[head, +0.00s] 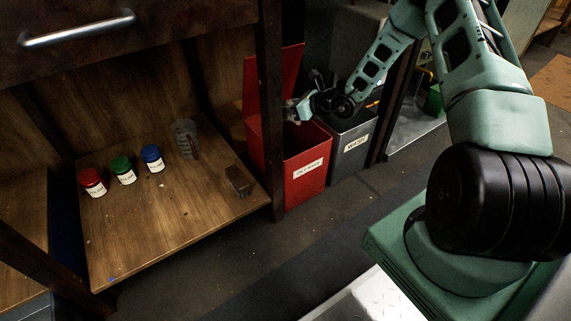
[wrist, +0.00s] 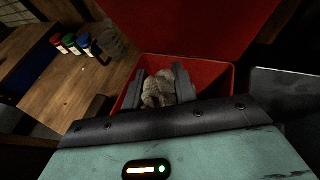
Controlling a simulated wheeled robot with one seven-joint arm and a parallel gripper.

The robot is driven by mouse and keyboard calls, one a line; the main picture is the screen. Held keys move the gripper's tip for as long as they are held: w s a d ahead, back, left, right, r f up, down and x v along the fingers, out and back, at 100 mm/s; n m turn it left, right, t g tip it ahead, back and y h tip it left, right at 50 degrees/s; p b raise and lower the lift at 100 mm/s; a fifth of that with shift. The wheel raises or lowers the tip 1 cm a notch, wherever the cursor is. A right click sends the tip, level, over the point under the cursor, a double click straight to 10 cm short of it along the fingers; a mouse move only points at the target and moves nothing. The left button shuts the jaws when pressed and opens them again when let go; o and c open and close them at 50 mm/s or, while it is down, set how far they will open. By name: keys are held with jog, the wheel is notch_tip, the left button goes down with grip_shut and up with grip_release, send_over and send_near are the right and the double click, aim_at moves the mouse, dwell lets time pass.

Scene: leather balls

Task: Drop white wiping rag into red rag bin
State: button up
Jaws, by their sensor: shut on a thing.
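The red rag bin (head: 304,168) stands on the floor beside the wooden shelf, with its red lid raised at the back. A pale label is on its front. My gripper (head: 292,112) is over the bin's opening in the head view. In the wrist view, my gripper (wrist: 158,88) is shut on the crumpled whitish rag (wrist: 158,91), which shows between the two fingers. The bin's red rim (wrist: 222,78) surrounds the fingers and rag in that view. How deep the rag hangs is hard to tell.
A grey labelled bin (head: 350,142) stands right of the red one. The wooden shelf (head: 170,225) to the left holds red, green and blue jars (head: 123,170), a clear jug (head: 186,139) and a dark brown block (head: 238,180). The floor in front is clear.

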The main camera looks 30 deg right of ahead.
jog(key=shift+f, duration=0.65)
jog(key=o, duration=1)
jog(key=shift+o, duration=0.2)
jog(key=p+v, duration=0.7)
jog(key=v, duration=1)
jog(key=shift+s+r, duration=0.2)
